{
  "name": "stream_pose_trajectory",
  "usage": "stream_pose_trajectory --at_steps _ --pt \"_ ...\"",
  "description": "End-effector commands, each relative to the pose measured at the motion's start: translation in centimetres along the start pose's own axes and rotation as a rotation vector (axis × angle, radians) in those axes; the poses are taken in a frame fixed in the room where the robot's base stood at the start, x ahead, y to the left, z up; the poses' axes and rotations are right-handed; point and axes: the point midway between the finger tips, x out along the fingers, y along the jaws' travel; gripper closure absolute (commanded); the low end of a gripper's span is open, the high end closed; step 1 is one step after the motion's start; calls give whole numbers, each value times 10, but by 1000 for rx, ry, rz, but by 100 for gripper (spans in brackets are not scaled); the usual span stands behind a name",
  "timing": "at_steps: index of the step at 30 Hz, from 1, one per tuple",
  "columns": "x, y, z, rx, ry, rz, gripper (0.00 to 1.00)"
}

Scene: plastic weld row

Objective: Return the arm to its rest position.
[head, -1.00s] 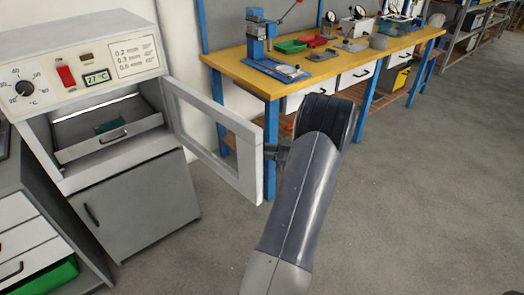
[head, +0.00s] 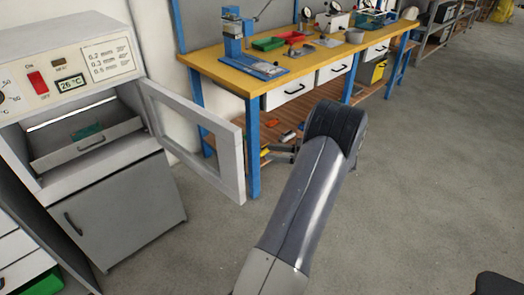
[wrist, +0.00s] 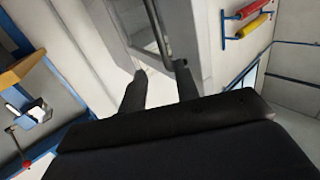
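My gripper (head: 272,154) is just right of the open oven door (head: 238,165), with a small gap between them in the head view. In the wrist view, my gripper's two dark fingers (wrist: 160,84) are spread apart with nothing between them. A dark bar handle (wrist: 156,28) on a pale panel shows just beyond the fingertips. My arm reaches forward from the bottom of the head view. The oven (head: 62,62) has its door swung wide. A shelf (head: 90,147) with a green piece (head: 87,132) on it is inside.
A yellow-topped workbench (head: 215,71) with blue legs stands behind the door and my gripper, carrying a blue press (head: 235,45) and trays. A grey cabinet (head: 125,210) is under the oven. Open grey floor (head: 430,190) lies to the right.

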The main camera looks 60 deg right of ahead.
Motion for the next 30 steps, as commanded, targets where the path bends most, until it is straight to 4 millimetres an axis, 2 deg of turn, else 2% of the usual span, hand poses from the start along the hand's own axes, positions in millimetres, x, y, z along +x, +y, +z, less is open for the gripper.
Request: stream_pose_trajectory --at_steps 6,16,20,30 --pt "-7 0 0 0 1 -1 70" --pt "0 0 0 0 0 -2 70" --pt "17 -1 0 1 1 -4 70" --pt "79 -1 0 1 1 -3 70"
